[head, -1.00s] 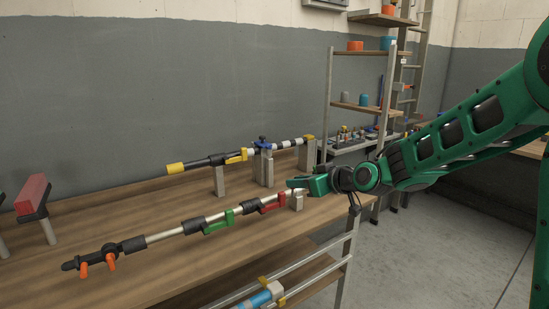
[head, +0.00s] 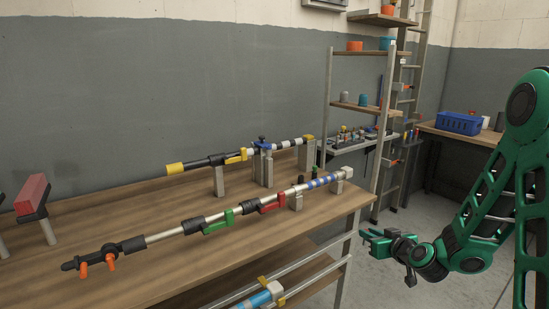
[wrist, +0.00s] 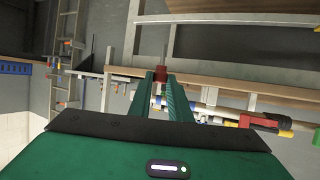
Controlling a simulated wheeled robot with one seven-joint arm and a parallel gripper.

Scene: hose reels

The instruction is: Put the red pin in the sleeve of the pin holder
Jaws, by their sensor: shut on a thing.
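My gripper (head: 366,236) is off the right end of the bench, over the floor, at about the height of the bench top. In the wrist view its fingers (wrist: 161,80) are shut on the red pin (wrist: 160,72). The pin's red head sits between the fingertips, and a thin grey shaft points away from my gripper. The red pin cannot be made out in the head view. I cannot tell which part in view is the pin holder or its sleeve.
The wooden bench (head: 150,262) carries two long rod assemblies on posts; the front one has a green clamp (head: 217,224) and a red clamp (head: 271,202). A shelf rack (head: 327,110) stands behind the bench. A blue basket (head: 459,123) is on the far-right table. Floor right of the bench is open.

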